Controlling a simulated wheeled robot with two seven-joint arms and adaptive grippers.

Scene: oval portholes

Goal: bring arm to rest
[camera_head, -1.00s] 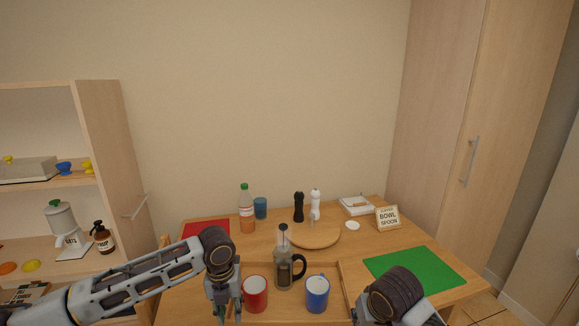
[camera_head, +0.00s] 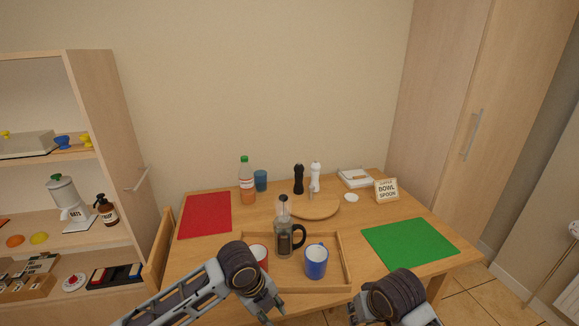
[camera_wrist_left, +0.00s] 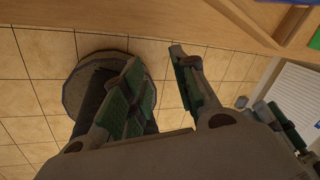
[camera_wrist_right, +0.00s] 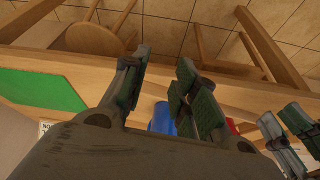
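My left arm comes in from the lower left in the head view. Its gripper (camera_head: 272,306) is at the front edge of the wooden tray (camera_head: 340,287), and the arm covers part of the red mug (camera_head: 262,256). In the left wrist view the left gripper (camera_wrist_left: 155,58) has its fingers apart with only floor and table edge behind them. My right arm is at the bottom right of the head view, its gripper mostly hidden or cut off. In the right wrist view the right gripper (camera_wrist_right: 164,60) is open and empty, with the table edge beyond.
On the tray stand a French press (camera_head: 284,240) and a blue mug (camera_head: 316,263). A red mat (camera_head: 206,214) lies left and a green mat (camera_head: 410,244) right; both are bare. A bottle (camera_head: 247,182), blue cup and round board stand behind. A shelf (camera_head: 92,120) stands left.

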